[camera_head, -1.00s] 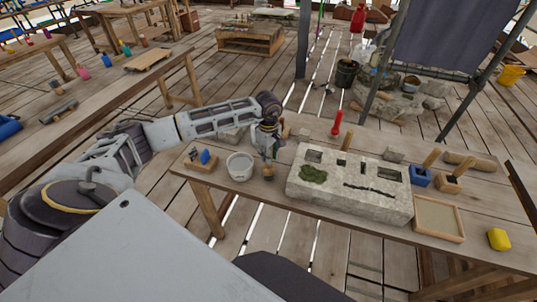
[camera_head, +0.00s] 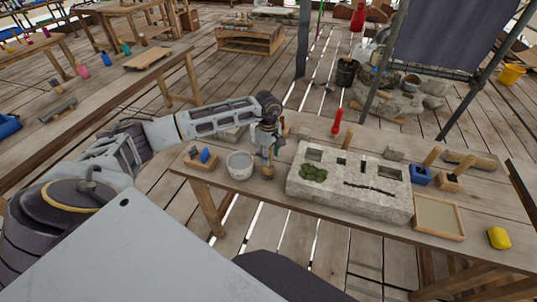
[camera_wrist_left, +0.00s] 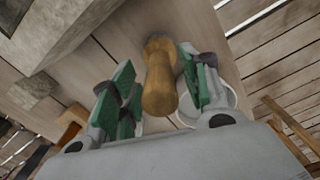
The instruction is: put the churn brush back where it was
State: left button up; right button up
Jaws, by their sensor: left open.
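The churn brush (camera_head: 267,171) stands on the workbench just right of the white bucket (camera_head: 240,166), its wooden handle upward. In the left wrist view its rounded wooden handle (camera_wrist_left: 160,78) lies between the green finger pads, with gaps on both sides. My left gripper (camera_head: 268,152) is open over the brush, its fingers around the handle and not closed on it. It also shows in the left wrist view (camera_wrist_left: 160,90). The brush's lower end is hidden or too small to tell. My right gripper is not in view.
The stone block (camera_head: 348,190) with recesses and moss stands close right of the gripper. A wooden holder with a blue piece (camera_head: 202,160) is left of the bucket. A red-handled tool (camera_head: 337,122), a sand tray (camera_head: 438,217) and a yellow block (camera_head: 499,238) lie farther right.

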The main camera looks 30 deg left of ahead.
pick_arm(q)
jog(key=shift+r, duration=0.15)
jog(key=shift+r+b, duration=1.05)
jog(key=shift+r, duration=4.95)
